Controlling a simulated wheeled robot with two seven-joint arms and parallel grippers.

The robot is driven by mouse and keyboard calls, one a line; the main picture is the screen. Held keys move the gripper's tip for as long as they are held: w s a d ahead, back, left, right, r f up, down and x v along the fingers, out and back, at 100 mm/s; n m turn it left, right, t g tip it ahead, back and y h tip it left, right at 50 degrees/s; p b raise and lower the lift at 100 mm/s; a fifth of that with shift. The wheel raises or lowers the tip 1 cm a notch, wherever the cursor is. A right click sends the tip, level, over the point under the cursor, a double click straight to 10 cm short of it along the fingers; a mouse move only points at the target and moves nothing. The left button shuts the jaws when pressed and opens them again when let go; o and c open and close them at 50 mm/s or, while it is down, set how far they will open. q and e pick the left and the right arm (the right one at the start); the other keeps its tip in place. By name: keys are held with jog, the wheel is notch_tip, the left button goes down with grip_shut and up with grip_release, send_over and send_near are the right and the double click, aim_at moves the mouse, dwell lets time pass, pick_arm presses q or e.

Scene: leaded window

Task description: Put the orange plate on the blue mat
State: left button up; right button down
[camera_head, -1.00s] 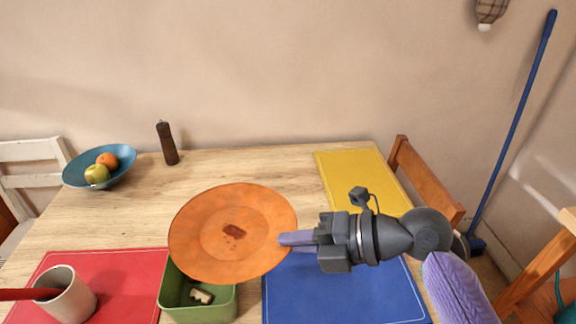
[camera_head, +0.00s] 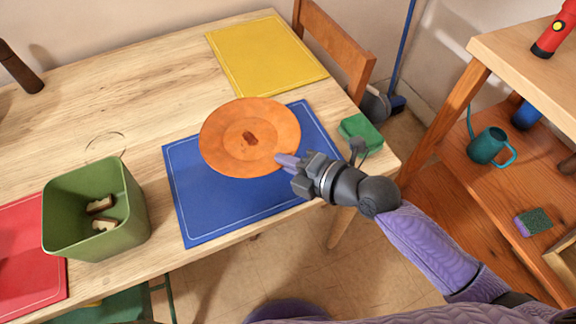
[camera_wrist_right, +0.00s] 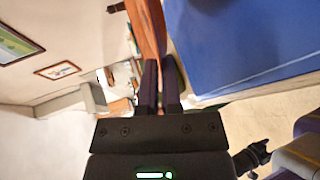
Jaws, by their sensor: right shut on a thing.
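The orange plate (camera_head: 222,150), with a dark reddish mark in its middle, is held at its right rim by my right gripper (camera_head: 283,162). The gripper is shut on it. In the head view the plate overlaps the blue mat (camera_head: 200,215) and reaches past its back edge. I cannot tell how high it is above the mat. The right wrist view shows the gripper's fingers (camera_wrist_right: 160,88) close together, with the blue mat (camera_wrist_right: 235,50) beyond them on the right.
A green box (camera_head: 95,235) with bread pieces stands left of the blue mat, by a red mat (camera_head: 30,270). A yellow mat (camera_head: 265,55) lies behind. A green sponge (camera_head: 360,132) lies near the table's right corner. A chair (camera_head: 335,45) and shelf (camera_head: 500,50) stand at right.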

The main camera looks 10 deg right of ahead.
aim_at(287, 190)
notch_tip(287, 190, down, 8)
jog(key=b, duration=0.3)
jog(key=shift+r, duration=0.35)
jog(key=c, duration=1.2)
grip_release()
jog(key=shift+o, duration=0.6)
pick_arm(q)
jog(key=shift+g, duration=0.3)
jog(key=f, duration=0.2)
jog(key=s+f, duration=0.1)
jog(key=f, duration=0.1)
jog(key=shift+a+f, duration=0.15)
jog(key=shift+a, duration=0.05)
jog(key=shift+s, duration=0.15)
